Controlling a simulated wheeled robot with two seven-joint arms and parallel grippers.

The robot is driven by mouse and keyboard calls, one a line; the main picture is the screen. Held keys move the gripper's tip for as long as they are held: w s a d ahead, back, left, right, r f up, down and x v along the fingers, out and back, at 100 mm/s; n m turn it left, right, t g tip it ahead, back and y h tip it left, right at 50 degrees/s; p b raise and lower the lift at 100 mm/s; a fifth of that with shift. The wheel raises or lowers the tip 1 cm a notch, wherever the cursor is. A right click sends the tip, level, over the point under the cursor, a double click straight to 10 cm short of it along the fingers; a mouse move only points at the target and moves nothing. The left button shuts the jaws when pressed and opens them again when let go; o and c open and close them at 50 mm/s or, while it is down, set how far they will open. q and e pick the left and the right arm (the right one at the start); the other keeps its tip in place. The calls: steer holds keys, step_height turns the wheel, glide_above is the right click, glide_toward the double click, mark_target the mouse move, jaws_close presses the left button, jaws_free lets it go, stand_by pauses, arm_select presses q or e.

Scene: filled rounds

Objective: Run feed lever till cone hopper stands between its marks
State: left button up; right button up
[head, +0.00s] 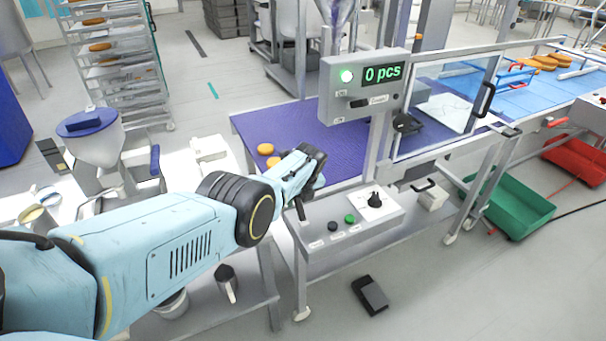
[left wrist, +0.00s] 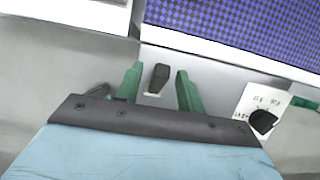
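My left gripper (head: 306,178) is at the left end of the control panel (head: 352,222) at the belt's front edge. In the left wrist view its green fingers (left wrist: 158,72) are open, one on each side of a black lever (left wrist: 157,79), with gaps showing. I take this as the feed lever; my gripper hides most of it in the head view. A conical vessel with a blue lid (head: 88,124) stands on the left. A clear funnel (head: 337,12) is cut off at the top edge. I cannot tell which is the cone hopper; no level marks are readable.
A round dial (head: 375,200) and green button (head: 350,218) sit right of the lever. Orange rounds (head: 266,149) lie on the purple belt (head: 310,122). A foot pedal (head: 370,294) lies on the floor.

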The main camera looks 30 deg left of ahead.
arm_select(q)
steer(key=p+v, duration=0.3)
steer(key=shift+r, duration=0.25)
step_height(320, 180, up, 7)
glide_above(304, 221)
steer(key=shift+p, duration=0.45)
stand_by(0.3)
stand_by(0.5)
